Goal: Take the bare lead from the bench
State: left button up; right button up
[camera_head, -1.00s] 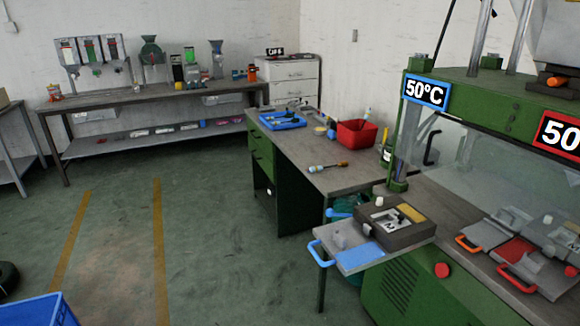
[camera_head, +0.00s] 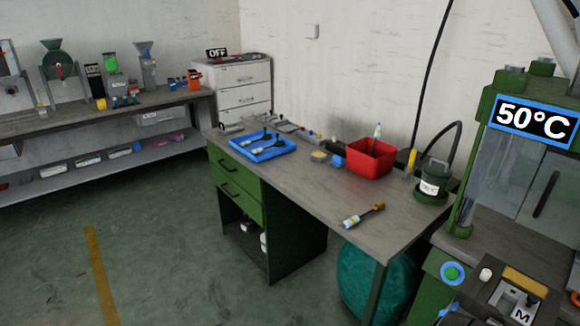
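The bench (camera_head: 300,185) stands in the middle of the view, with a grey top and green drawers. A short piece with a pale blue-and-white end, a dark middle and a brown-yellow end (camera_head: 363,215) lies alone near the bench's front edge. It may be the bare lead, but it is too small to be sure. A blue tray (camera_head: 282,148) on the bench's far left part holds a few small dark and pale pieces, too small to name. Neither of my grippers is in view.
A red bin (camera_head: 368,160) and a dark green pot (camera_head: 432,182) stand along the bench's back. A green press with a 50°C sign (camera_head: 532,123) is at the right. A teal bag or bin (camera_head: 375,282) sits below the bench end. The floor at left is clear.

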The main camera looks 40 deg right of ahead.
aim_at(353, 220)
jog(key=i+l+z, duration=0.15)
jog(key=i+z, duration=0.15)
jog(key=i, duration=0.3)
jog(key=i+z, duration=0.25)
jog(key=i, duration=0.4)
jog(key=i+j+z, duration=0.1)
jog(key=i+z, duration=0.2)
jog(key=i, duration=0.3)
jog(key=i+j+z, duration=0.25)
jog(key=i, duration=0.35)
